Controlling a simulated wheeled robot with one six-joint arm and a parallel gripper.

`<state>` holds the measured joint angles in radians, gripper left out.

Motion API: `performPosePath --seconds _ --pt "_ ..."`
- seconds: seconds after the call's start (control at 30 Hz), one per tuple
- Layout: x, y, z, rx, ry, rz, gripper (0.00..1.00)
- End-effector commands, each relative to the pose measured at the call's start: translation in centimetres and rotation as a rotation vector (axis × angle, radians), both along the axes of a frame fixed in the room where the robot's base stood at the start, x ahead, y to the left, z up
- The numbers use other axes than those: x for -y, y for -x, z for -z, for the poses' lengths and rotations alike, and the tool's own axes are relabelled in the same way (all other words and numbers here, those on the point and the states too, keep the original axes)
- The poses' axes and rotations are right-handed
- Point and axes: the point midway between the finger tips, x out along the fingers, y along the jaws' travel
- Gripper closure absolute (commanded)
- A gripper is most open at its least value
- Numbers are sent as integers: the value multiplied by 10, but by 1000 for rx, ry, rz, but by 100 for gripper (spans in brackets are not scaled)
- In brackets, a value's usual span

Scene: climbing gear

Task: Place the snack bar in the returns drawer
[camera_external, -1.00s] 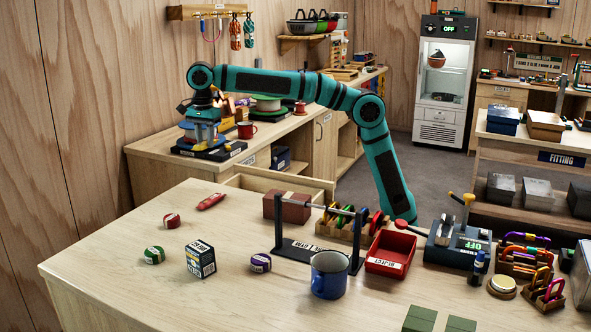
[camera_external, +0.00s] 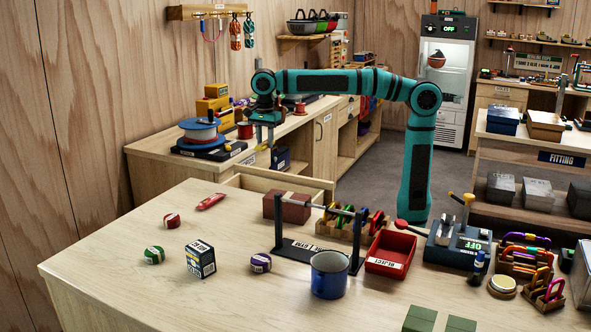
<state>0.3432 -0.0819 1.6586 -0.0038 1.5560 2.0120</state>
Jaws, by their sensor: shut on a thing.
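My gripper (camera_external: 264,143) points down at the back left, above the pulled-out wooden drawer (camera_external: 285,178) and in front of the back bench. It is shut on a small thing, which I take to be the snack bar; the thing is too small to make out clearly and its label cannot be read. The drawer stands open behind the table's far edge. Its inside is mostly hidden by its walls and the table, and no returns label shows.
A mug (camera_external: 329,274), a box (camera_external: 200,259), tape rolls and a red handled item (camera_external: 211,201) lie on the front table (camera_external: 120,240). A brown block (camera_external: 287,206) and a bar stand are near the drawer.

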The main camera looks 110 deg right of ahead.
Motion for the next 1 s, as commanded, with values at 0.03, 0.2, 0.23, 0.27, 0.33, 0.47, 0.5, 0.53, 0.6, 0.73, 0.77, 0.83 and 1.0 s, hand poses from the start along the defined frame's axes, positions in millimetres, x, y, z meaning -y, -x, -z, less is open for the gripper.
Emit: performPosePath --seconds 0.03,0.2,0.23,0.27,0.33,0.47,0.5,0.53,0.6,0.73,0.77,0.83,1.0 --pt "0 0 17 -4 -1 0 93" --pt "0 0 75 -5 -2 0 93" --pt "0 0 85 -5 -2 0 93" --pt "0 0 96 -6 -2 0 93" --pt "0 0 118 -5 -2 0 93" --pt "0 0 150 -4 -1 0 93" --pt "0 -1 156 -2 -1 0 93" --pt "0 -1 160 -3 -1 0 93" --pt "0 -1 168 -2 -1 0 93" --pt "0 -1 186 -3 -1 0 93" --pt "0 -1 192 -4 -1 0 93" --pt "0 -1 204 -3 -1 0 93" --pt "0 -1 226 -3 -1 0 93"
